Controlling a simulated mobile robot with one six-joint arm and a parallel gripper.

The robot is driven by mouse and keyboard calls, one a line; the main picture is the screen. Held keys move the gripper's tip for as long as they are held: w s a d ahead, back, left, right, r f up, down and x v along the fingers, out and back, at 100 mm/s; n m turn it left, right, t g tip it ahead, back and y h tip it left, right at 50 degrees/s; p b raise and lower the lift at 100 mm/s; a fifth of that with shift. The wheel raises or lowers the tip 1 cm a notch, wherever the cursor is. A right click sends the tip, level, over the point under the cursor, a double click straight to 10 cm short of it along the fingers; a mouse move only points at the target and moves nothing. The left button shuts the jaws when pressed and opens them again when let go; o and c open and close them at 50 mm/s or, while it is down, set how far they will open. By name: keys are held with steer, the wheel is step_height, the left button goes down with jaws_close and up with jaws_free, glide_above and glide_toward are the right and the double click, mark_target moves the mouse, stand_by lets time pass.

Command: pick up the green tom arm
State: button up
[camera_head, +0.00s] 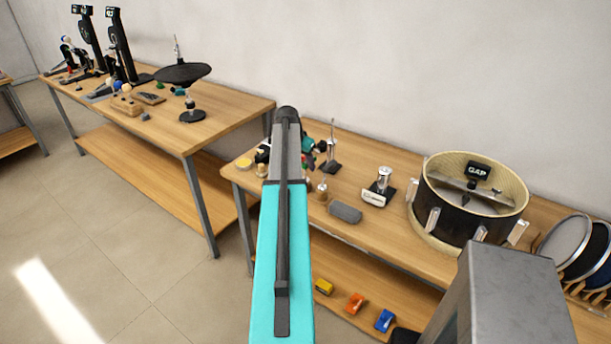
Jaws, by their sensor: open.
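No green tom arm can be made out for certain. A small dark green piece (308,143) shows in a cluster of small parts on the right table, just right of my turquoise arm; its shape is partly hidden and I cannot tell what it is. Small green pieces (178,91) also lie on the left table, too small to identify. My arm rises through the middle of the view and covers part of the right table. My gripper is not in view.
The right table (395,159) bears a grey pad (345,214), a chrome part on a black base (380,188) and a drum shell (436,213). Yellow (324,287), orange (355,303) and blue (384,320) pieces lie on its lower shelf. The floor at left is clear.

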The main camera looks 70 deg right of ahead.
steer(key=shift+p+x, duration=0.35)
steer(key=shift+x, duration=0.85)
steer(key=shift+c, duration=0.2)
jaws_close()
